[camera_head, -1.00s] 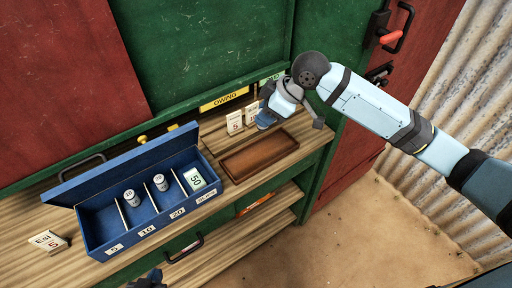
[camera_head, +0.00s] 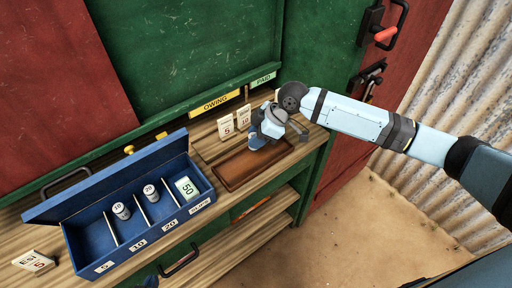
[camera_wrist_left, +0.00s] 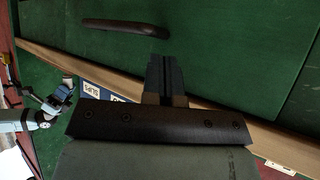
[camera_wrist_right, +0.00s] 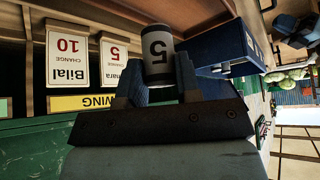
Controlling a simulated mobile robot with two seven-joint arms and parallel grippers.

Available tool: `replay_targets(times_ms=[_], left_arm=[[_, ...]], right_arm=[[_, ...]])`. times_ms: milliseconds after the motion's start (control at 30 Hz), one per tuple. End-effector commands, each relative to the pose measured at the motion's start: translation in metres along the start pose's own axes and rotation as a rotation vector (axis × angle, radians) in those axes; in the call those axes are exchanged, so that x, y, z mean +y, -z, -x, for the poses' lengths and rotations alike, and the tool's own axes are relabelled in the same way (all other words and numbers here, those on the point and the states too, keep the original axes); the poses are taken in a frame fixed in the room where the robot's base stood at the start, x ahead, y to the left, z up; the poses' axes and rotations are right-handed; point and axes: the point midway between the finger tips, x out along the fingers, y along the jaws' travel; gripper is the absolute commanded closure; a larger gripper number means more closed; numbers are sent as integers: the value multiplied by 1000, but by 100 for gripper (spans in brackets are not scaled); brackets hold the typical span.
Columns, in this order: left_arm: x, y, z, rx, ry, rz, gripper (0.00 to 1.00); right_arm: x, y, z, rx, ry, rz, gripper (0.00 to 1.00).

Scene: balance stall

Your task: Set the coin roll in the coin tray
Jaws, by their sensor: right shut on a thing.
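The coin roll (camera_wrist_right: 158,58), grey with a dark cap and a "5", is between the fingers of my right gripper (camera_wrist_right: 155,85) in the right wrist view. In the head view my right gripper (camera_head: 262,138) is over the back of the brown tray; the roll is hard to make out there. The blue coin tray (camera_head: 120,254) is open at the left, with compartments labelled 5, 10, 20 and slips. The 5 compartment is empty; 10 and 20 each hold a roll. My left gripper (camera_wrist_left: 165,80) appears shut and empty in the left wrist view.
A shallow brown tray (camera_head: 222,177) lies right of the blue tray. Two price cards (camera_head: 234,124) stand behind it under the "OWING" label (camera_head: 215,104). Another card (camera_head: 34,262) lies at the far left. The coin tray's raised lid (camera_head: 110,178) stands along its back.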

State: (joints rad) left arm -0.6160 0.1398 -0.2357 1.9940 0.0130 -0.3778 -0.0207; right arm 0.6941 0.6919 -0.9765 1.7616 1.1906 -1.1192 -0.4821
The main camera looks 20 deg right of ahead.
Motion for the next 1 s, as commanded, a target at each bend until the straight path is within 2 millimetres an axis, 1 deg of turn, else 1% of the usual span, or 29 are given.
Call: replay_targets(times_ms=[233, 400, 467, 767, 800, 900, 1000], left_arm=[[-1, 1, 0, 2, 1, 0, 100], [-1, 2, 0, 2, 2, 0, 100], [-1, 2, 0, 2, 2, 0, 100], [-1, 2, 0, 2, 2, 0, 100], [-1, 2, 0, 2, 2, 0, 100], [-1, 2, 0, 2, 2, 0, 100], [-1, 2, 0, 2, 2, 0, 100]], right_arm=[[0, -10, -16, 1, 1, -2, 100], [0, -23, -38, 1, 1, -3, 100], [0, -27, -43, 1, 1, -1, 100], [0, -28, -45, 1, 0, 0, 100], [0, -29, -45, 0, 0, 0, 64], [0, -29, -45, 0, 0, 0, 43], [0, -29, -45, 0, 0, 0, 43]])
